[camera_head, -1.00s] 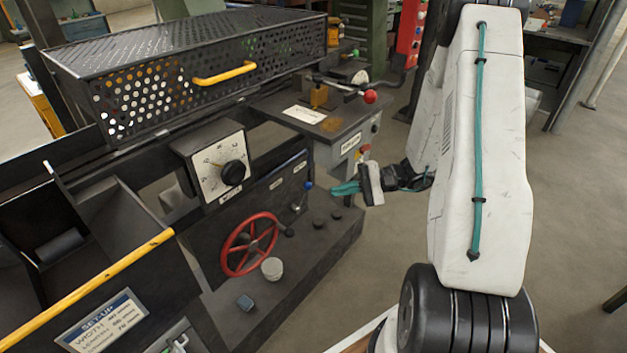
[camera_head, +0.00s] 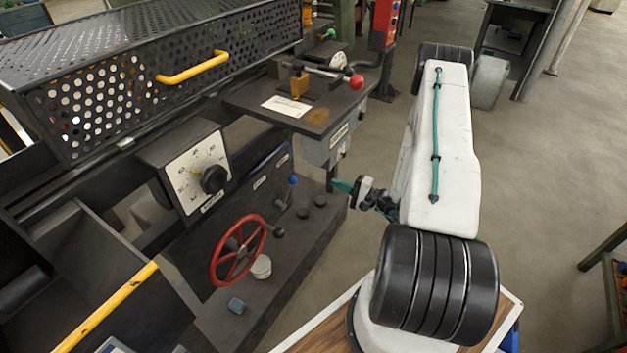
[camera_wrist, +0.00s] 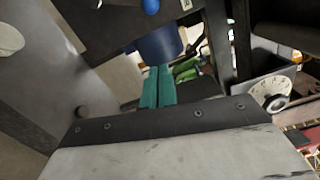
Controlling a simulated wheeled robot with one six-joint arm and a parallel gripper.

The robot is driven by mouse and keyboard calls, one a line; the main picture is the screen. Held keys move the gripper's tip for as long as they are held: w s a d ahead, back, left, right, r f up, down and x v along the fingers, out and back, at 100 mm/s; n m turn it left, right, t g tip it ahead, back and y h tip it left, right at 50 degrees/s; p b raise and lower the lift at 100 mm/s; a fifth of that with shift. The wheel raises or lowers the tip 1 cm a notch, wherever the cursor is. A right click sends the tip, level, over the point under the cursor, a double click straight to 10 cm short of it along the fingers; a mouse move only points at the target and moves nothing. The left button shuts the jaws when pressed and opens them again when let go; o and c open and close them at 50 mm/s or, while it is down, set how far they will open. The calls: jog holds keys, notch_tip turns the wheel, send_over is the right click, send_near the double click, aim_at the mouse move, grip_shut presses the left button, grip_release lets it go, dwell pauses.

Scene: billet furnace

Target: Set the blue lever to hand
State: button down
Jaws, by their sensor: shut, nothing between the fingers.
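The blue lever (camera_head: 292,181) is a short dark handle with a blue ball knob, on the machine's dark front panel between the red handwheel and my gripper. Its blue knob also shows at the top of the wrist view (camera_wrist: 151,6). Small labels sit on the panel near it, too small to read. My gripper (camera_head: 341,186) is to the right of the knob, apart from it, with its teal fingers pointing left toward the panel. In the wrist view the teal fingers (camera_wrist: 158,88) lie together with nothing between them.
A red handwheel (camera_head: 238,250) and a white dial with a black knob (camera_head: 213,179) are left of the lever. A red-knobbed lever (camera_head: 356,82) stands on the machine top above. A perforated guard (camera_head: 150,70) covers the back. Open floor (camera_head: 540,190) lies to the right.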

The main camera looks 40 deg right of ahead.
jog(key=w+a, duration=0.7)
jog(key=w, duration=0.1)
jog(key=shift+a+r, duration=0.35)
jog(key=shift+r, duration=0.1)
